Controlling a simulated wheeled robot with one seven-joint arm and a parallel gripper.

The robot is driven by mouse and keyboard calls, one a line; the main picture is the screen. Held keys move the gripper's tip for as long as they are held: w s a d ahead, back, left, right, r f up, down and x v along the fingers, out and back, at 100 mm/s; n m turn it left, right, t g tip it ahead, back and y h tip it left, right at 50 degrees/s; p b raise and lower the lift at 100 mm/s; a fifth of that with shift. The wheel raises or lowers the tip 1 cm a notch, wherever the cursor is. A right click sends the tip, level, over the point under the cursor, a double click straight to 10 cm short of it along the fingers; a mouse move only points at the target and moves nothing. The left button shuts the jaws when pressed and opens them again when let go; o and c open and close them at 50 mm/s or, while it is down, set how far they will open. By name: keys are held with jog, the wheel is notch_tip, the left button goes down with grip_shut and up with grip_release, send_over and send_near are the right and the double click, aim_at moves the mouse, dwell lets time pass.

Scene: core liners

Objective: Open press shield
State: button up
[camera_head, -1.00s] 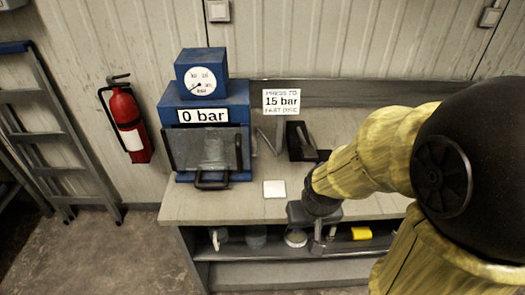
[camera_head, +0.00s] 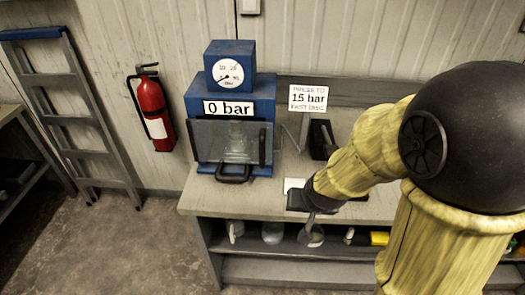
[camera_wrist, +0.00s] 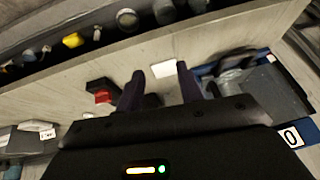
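The blue press (camera_head: 200,100) stands on the bench with a "0 bar" label and a gauge on top. Its clear shield (camera_head: 212,140) hangs down over the front, with a dark handle (camera_head: 234,177) at its lower edge. My gripper (camera_head: 308,208) is over the bench's front edge, right of the handle and apart from it. In the wrist view, the two fingers of my gripper (camera_wrist: 161,88) are spread with nothing held between them. The press also shows at the right of the wrist view (camera_wrist: 290,105), with the clear shield (camera_wrist: 235,82) partly visible.
A white square (camera_head: 293,184) lies on the bench (camera_head: 210,200) between press and gripper. A "15 bar" sign (camera_head: 308,98) and a black object (camera_head: 321,138) are behind. Several items, including a yellow one (camera_head: 379,238), sit on the shelf below. A ladder and a red extinguisher (camera_head: 152,112) are left.

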aim_at(261, 152)
jog(key=w+a+f+m+t+h, duration=0.25)
jog(key=w+a+t, duration=0.4)
jog(key=a, duration=0.35)
jog(key=s+a+r+t+h+b, duration=0.1)
jog(key=s+a+r+t+h, duration=0.1)
jog(key=a+t, duration=0.3)
jog(key=shift+s+a+r+t+b, duration=0.25)
jog(key=shift+s+r+t+b, duration=0.1)
jog(key=shift+s+r, duration=0.15)
jog(key=shift+w+n+h, duration=0.15)
jog(key=shift+n+h, duration=0.1)
jog(key=p+x, duration=0.4)
jog(key=x, duration=1.3)
jog(key=shift+w+d+p, duration=0.1)
jog(key=shift+p, duration=0.25)
grip_shut()
